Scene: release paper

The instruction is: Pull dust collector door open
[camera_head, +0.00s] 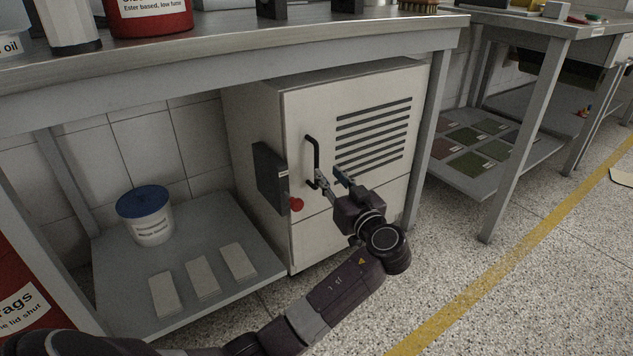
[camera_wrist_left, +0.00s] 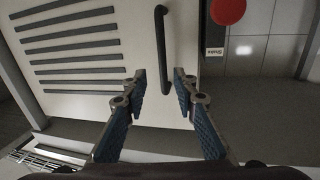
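The dust collector is a cream cabinet under the workbench, and its slotted front door (camera_head: 372,170) looks shut. A black vertical bar handle (camera_head: 310,152) is on the door's left side. My left gripper (camera_head: 330,178) is at the handle's lower end in the head view. In the left wrist view its blue-padded fingers (camera_wrist_left: 160,78) are apart. The lower part of the handle (camera_wrist_left: 162,45) shows between the fingertips, with gaps on both sides; whether it is fully inside the fingers I cannot tell. The door's slots (camera_wrist_left: 75,40) also show there. My right gripper is out of view.
A red button (camera_head: 296,204) and dark box (camera_head: 269,175) are left of the door. A blue-lidded tub (camera_head: 147,215) and several pale blocks (camera_head: 202,279) sit on the lower shelf. Bench legs (camera_head: 429,140) flank the cabinet. The floor (camera_head: 480,290) in front is clear.

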